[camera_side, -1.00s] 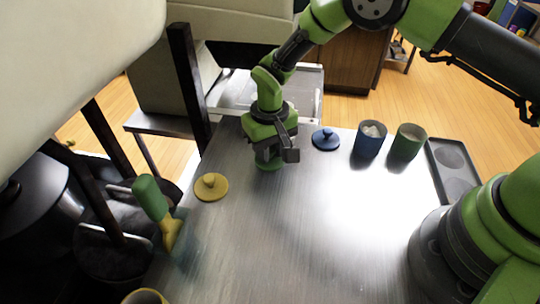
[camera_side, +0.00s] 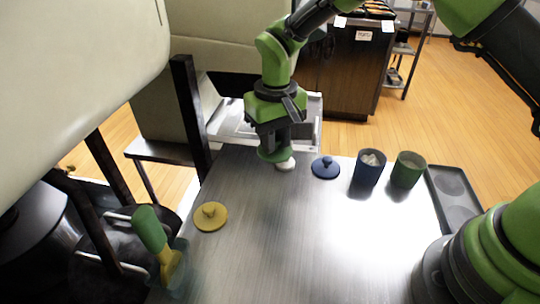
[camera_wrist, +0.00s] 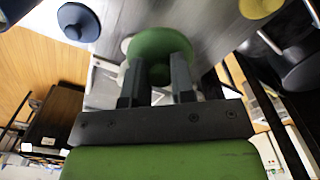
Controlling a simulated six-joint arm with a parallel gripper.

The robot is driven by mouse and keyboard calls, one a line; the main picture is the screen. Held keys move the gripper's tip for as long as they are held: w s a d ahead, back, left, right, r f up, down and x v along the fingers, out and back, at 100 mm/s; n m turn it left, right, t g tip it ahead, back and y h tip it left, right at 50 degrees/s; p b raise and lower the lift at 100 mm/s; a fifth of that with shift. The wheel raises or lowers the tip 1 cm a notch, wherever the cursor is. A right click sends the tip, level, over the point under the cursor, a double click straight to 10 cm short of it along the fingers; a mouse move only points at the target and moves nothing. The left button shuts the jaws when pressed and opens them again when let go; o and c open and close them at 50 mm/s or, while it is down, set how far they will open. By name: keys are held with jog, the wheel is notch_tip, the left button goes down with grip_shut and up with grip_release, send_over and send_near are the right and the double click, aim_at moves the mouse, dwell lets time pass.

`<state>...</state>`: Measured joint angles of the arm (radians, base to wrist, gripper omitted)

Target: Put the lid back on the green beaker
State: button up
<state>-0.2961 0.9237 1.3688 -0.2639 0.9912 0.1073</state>
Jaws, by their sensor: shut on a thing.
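My gripper (camera_side: 281,138) is shut on the green lid (camera_side: 272,155) and holds it above the far part of the metal table. In the wrist view the gripper (camera_wrist: 157,80) has its two fingers on either side of the middle of the lid (camera_wrist: 158,43); the knob is hidden.
A blue beaker (camera_side: 367,169) stands left of the green one, with a blue lid (camera_side: 325,168) beside it. A small white thing (camera_side: 285,164) shows below the held lid. A yellow lid (camera_side: 210,216) and green-handled brush (camera_side: 150,229) are left. The table's middle is clear.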

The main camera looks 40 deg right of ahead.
jog(key=s+d+r, duration=0.1)
jog(key=s+d, duration=0.3)
jog(key=d, duration=0.6)
jog(key=s+d+r, duration=0.2)
jog(key=s+d, duration=0.2)
jog(key=d, duration=0.6)
jog(key=s+d+n, duration=0.1)
jog(key=s+d, duration=0.4)
jog(key=s, duration=0.2)
jog(key=shift+s+f, duration=0.1)
jog(key=shift+f, duration=2.9)
jog(key=shift+f, duration=0.15)
jog(key=o, duration=1.4)
jog(key=shift+o, duration=0.2)
notch_tip(320, 180, up, 7)
